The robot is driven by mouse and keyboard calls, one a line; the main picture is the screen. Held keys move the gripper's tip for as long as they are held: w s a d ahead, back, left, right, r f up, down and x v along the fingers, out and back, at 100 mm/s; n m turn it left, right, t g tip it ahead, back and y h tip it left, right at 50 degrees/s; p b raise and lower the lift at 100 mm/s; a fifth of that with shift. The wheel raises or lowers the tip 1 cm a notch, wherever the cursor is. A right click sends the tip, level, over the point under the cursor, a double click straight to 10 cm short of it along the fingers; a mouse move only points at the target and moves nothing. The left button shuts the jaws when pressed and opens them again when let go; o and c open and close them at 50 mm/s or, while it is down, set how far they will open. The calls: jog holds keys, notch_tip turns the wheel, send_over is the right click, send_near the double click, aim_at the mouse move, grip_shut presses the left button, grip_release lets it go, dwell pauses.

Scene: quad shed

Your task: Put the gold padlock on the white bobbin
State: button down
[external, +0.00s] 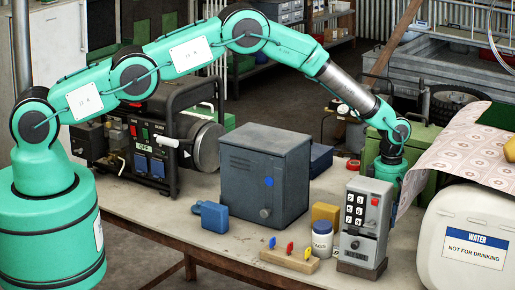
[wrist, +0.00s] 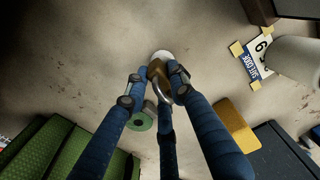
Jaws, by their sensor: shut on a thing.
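My gripper (wrist: 160,78), with blue fingers, is closed around a gold padlock (wrist: 155,71) in the wrist view. The padlock's grey shackle points back toward the camera. A round white thing, probably the white bobbin (wrist: 162,55), shows just beyond the padlock and is partly covered by it. I cannot tell whether the padlock touches it. A green bobbin (wrist: 141,122) is beside the fingers, lower left. In the external view my gripper is hidden behind the grey keypad box, and neither the padlock nor the white bobbin shows.
The grey keypad box (external: 365,222) and a white water container (external: 470,245) stand near my gripper. A dark grey cabinet (external: 262,180) and a yellow block (external: 325,214) are to the left. A green case (wrist: 105,160) lies lower left in the wrist view. Bare tabletop surrounds the fingers.

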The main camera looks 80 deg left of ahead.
jog(key=shift+f, duration=0.2)
jog(key=c, duration=1.5)
grip_release()
jog(key=shift+r, duration=0.25)
jog(key=shift+r+b, duration=0.35)
jog(key=shift+r, duration=5.6)
jog(key=shift+r, duration=0.1)
